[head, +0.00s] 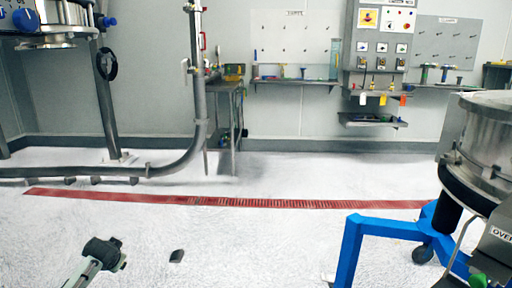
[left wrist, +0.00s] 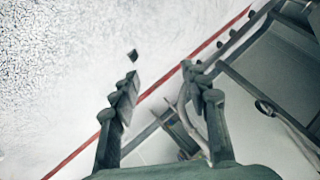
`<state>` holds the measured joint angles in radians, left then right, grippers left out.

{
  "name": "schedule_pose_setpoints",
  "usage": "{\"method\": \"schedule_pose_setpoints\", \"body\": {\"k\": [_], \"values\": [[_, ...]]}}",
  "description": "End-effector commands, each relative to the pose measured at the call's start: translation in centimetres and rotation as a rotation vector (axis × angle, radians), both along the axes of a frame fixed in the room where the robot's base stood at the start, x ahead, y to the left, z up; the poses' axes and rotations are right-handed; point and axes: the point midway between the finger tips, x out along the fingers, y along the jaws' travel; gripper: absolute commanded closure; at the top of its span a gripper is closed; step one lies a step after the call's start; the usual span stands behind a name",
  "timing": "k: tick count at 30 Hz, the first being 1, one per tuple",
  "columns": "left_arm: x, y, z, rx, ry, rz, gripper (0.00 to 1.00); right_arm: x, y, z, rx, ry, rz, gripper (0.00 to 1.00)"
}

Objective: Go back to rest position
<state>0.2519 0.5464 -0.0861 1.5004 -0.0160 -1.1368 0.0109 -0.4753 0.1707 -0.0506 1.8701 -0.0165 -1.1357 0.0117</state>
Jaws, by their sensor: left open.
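My left gripper (head: 104,254) shows at the lower left of the head view, over the white floor and touching nothing. In the left wrist view its two fingers (left wrist: 165,100) stand apart with nothing between them, so it is open and empty. A small dark piece (head: 177,256) lies on the floor to the right of the gripper in the head view. It also shows in the left wrist view (left wrist: 132,55), beyond the left fingertip. My right gripper is in neither view.
A metal sifter (head: 490,135) on a blue wheeled frame (head: 352,250) stands at the right. A red floor drain (head: 250,203) crosses the floor. A large pipe (head: 180,160) stands at the left, with a side table (head: 226,88) and control panel (head: 380,45) behind.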

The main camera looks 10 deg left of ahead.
Motion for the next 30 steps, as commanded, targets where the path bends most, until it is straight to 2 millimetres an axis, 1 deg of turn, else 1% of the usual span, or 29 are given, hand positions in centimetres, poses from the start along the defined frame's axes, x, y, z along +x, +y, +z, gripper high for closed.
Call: {"method": "schedule_pose_setpoints", "body": {"k": [1, 2, 3, 5, 6, 8, 9, 11, 12, 15, 18, 21, 23, 30], "values": [[-2.0, -2.4, -3.2, -0.032, 0.038, -0.020, 0.55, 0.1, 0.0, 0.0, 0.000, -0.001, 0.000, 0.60], [-3.2, -3.7, -4.7, -0.050, 0.055, -0.031, 0.55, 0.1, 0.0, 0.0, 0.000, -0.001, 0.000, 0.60], [-4.9, -5.4, -6.7, -0.073, 0.080, -0.042, 0.55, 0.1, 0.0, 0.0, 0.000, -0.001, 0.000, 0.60], [-7.5, -7.9, -9.4, -0.111, 0.115, -0.058, 0.55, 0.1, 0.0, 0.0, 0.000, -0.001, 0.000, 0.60], [-9.5, -9.5, -11.2, -0.138, 0.139, -0.065, 0.55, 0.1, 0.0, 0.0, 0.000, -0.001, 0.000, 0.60], [-12.6, -12.0, -13.5, -0.179, 0.176, -0.075, 0.55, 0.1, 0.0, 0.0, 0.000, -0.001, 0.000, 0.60], [-14.8, -13.6, -15.0, -0.207, 0.200, -0.079, 0.55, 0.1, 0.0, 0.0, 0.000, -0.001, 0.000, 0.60], [-18.1, -15.9, -16.8, -0.249, 0.234, -0.081, 0.55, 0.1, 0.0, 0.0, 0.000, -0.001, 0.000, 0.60], [-20.3, -17.3, -17.8, -0.275, 0.255, -0.080, 0.55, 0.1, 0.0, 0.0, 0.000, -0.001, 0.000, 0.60], [-25.1, -20.2, -19.6, -0.332, 0.302, -0.073, 0.55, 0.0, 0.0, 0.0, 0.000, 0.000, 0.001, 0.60], [-28.6, -22.2, -20.5, -0.374, 0.334, -0.063, 0.55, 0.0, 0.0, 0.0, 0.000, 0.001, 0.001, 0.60], [-30.7, -23.3, -20.9, -0.397, 0.353, -0.055, 0.55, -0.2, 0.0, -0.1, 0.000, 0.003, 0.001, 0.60], [-31.2, -23.6, -20.9, -0.404, 0.358, -0.053, 0.55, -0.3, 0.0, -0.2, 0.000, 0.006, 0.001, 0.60], [-31.4, -23.7, -21.0, -0.406, 0.360, -0.052, 0.55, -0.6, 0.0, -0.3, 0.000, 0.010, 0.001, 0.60]]}}
